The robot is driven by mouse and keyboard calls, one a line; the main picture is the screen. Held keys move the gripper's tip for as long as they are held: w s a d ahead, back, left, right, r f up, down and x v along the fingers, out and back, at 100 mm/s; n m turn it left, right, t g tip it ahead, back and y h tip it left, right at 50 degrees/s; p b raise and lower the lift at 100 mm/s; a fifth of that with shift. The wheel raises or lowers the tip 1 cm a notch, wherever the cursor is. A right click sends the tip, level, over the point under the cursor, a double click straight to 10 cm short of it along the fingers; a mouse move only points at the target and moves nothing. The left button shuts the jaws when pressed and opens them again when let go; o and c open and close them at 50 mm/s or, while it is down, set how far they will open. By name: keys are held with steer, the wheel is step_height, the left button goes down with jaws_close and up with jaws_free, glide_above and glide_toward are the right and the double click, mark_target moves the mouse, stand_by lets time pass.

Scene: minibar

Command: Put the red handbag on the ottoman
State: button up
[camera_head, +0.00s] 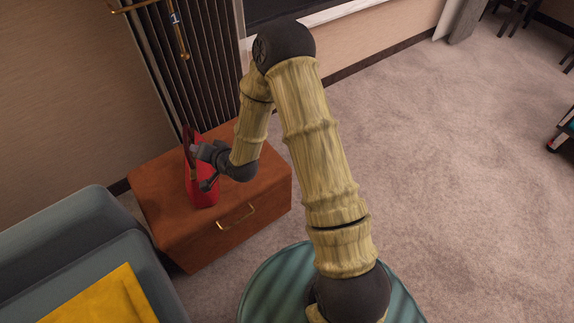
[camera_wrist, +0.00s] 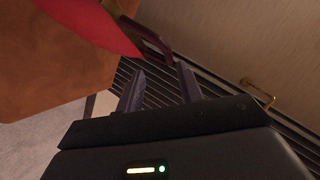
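The red handbag (camera_head: 203,190) stands upright on the brown wooden cabinet (camera_head: 160,200), its dark handle (camera_head: 188,140) rising above it. In the wrist view, part of the red bag (camera_wrist: 90,22) and its dark handle (camera_wrist: 150,38) show at the top. My gripper (camera_head: 199,167) is beside the upper part of the bag. In the wrist view my gripper (camera_wrist: 160,70) has its two fingers apart, with the handle just past the fingertips. I cannot tell whether a finger touches it. I cannot make out an ottoman for certain.
A blue-grey armchair (camera_head: 60,235) with a yellow cushion (camera_head: 105,300) stands at the lower left. Dark vertical slats (camera_head: 190,60) and a brass fitting (camera_head: 182,45) are behind the cabinet. Open carpet (camera_head: 430,150) lies to the right.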

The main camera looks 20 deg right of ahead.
steer(key=s+d+r+n+g+h, duration=0.2)
steer(key=s+d+r, duration=0.4)
steer(key=s+d, duration=0.3)
steer(key=s+d+r+n+g+h, duration=0.3)
steer(key=s+d+r+g, duration=0.3)
steer(key=s+d, duration=0.3)
steer(key=s+r+h, duration=0.1)
steer(key=s, duration=0.3)
steer(key=shift+s+n, duration=0.25)
steer(key=shift+n, duration=0.05)
steer(key=shift+w, duration=0.1)
